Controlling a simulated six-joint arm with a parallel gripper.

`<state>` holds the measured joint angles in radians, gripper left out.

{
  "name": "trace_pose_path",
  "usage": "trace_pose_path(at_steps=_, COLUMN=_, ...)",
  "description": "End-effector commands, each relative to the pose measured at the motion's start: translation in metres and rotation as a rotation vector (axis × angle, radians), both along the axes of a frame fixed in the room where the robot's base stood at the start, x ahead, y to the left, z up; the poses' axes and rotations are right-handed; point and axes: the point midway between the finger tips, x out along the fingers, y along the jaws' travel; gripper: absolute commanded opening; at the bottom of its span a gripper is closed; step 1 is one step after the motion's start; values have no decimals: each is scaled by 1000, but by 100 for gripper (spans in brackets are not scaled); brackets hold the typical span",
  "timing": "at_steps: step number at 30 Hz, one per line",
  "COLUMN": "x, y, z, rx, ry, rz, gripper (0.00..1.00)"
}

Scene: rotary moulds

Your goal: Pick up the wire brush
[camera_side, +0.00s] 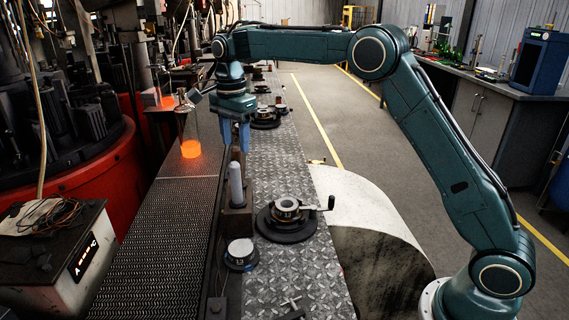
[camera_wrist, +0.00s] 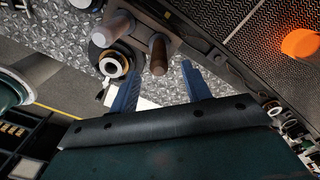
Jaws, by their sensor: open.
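My gripper (camera_side: 236,147) is open, its two blue fingers pointing down over the metal walkway's left edge; the fingers also show in the wrist view (camera_wrist: 161,68). A brown upright handle (camera_wrist: 157,54) shows between the fingertips in the wrist view, and just below them in the side view (camera_side: 236,158). A paler grey upright cylinder (camera_side: 235,184) stands nearer the side camera, beside it in the same dark rack (camera_side: 236,218). No bristles show, so I cannot tell for certain which one is the wire brush. Whether the fingers touch the brown handle is unclear.
A round dark mould with a side handle (camera_side: 287,212) sits right of the rack. A smaller round pot (camera_side: 240,252) stands in front. A red rotary machine (camera_side: 110,170) stands further left.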

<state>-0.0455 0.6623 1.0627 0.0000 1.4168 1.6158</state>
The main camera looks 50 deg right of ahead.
Motion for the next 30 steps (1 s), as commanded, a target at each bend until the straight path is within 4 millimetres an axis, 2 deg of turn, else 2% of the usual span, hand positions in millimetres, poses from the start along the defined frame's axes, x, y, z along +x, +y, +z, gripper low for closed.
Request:
trace_pose_path(at_steps=13, x=-2, y=1, z=-44, rx=0, ry=1, rz=0, gripper=48)
trace_pose_path(at_steps=30, x=-2, y=1, z=-47, rx=0, ry=0, rz=0, gripper=48)
